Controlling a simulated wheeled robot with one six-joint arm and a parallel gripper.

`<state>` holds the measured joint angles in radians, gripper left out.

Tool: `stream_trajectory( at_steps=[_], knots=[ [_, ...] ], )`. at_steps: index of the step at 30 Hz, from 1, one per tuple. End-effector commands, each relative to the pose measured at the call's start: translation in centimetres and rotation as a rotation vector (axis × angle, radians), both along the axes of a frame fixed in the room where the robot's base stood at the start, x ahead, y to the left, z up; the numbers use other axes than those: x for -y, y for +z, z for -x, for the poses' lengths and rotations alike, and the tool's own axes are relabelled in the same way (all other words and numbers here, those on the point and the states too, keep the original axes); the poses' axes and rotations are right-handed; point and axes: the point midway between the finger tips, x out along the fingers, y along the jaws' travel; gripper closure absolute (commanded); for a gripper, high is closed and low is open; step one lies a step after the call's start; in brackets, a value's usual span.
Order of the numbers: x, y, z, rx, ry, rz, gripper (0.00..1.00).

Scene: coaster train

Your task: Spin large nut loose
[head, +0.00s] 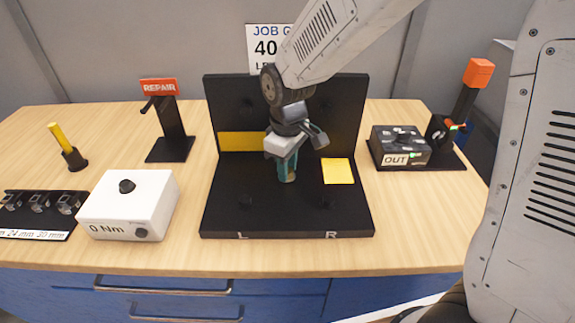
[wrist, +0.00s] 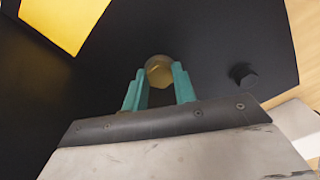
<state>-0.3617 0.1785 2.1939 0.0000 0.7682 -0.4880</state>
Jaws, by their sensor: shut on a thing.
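The large nut (wrist: 159,70) is a brass-coloured hex head between my teal fingertips in the wrist view. In the head view a small part of it (head: 289,178) shows at the fingertips. My gripper (head: 286,170) points down over the black fixture (head: 225,205) and is shut on the nut; it also shows in the wrist view (wrist: 159,88). The fixture has a base marked L and R and an upright back panel. The fingers hide the nut's sides and whatever lies under it.
A yellow square (head: 337,171) lies right of my gripper. A white box reading 0 Nm (head: 130,205), a REPAIR stand (head: 172,130) and a socket rack (head: 35,215) stand left. A black box marked OUT (head: 400,146) stands right. The front table strip is clear.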

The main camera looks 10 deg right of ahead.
Motion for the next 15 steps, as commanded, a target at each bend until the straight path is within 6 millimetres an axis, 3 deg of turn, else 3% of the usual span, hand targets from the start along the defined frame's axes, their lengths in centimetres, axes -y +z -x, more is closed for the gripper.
stream_trajectory(
  at_steps=[11, 12, 14, 15],
  knots=[
    [0.03, -0.14, 0.08, -0.003, 0.004, 0.001, 0.96],
    [0.04, -0.15, 0.09, -0.003, 0.004, 0.001, 0.70],
    [0.03, -0.14, 0.08, -0.003, 0.004, 0.001, 0.53],
    [0.03, -0.13, 0.08, -0.003, 0.004, 0.002, 0.51]
  ],
)
